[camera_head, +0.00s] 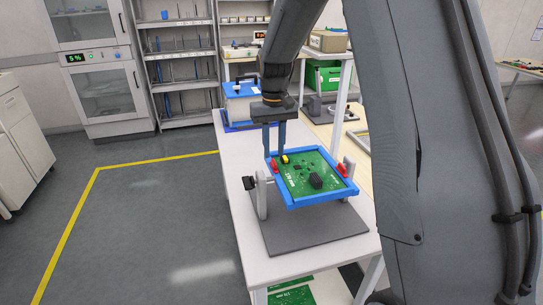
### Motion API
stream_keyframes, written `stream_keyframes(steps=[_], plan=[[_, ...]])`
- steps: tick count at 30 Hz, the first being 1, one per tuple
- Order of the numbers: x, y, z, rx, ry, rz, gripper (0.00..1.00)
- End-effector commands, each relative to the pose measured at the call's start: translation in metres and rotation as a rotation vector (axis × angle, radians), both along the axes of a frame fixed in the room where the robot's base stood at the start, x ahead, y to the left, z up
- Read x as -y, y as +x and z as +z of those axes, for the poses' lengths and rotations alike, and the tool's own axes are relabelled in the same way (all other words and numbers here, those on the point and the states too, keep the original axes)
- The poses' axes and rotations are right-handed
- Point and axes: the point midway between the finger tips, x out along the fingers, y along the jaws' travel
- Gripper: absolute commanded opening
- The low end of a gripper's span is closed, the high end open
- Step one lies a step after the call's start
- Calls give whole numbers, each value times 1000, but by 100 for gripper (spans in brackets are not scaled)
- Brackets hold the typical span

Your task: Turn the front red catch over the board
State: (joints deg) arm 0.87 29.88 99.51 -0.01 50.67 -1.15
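A green circuit board (308,180) sits in a blue frame (322,200), held tilted on a stand with a grey base plate (310,228). One red catch (274,165) is at the frame's left edge and another red catch (342,170) is at its right edge. I cannot tell clearly whether either lies over the board. My gripper (275,155) points down above the far left part of the frame. Its two blue fingers are apart with nothing seen between them. The left red catch is just below the fingertips; contact cannot be told.
A small yellow part (285,159) and a black block (315,181) are on the board. A black knob (249,183) sticks out left of the stand. A blue and white box (240,102) stands behind on the white table (236,150). My arm hides the right side.

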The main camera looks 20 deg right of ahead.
Motion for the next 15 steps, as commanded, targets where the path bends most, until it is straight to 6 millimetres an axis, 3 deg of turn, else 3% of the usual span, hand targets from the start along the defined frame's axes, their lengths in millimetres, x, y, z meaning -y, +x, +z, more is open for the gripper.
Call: stream_keyframes(steps=[6,15], plan=[[2,-1,-27,-2,0,-3,26],[3,-1,-36,0,0,-5,26]])
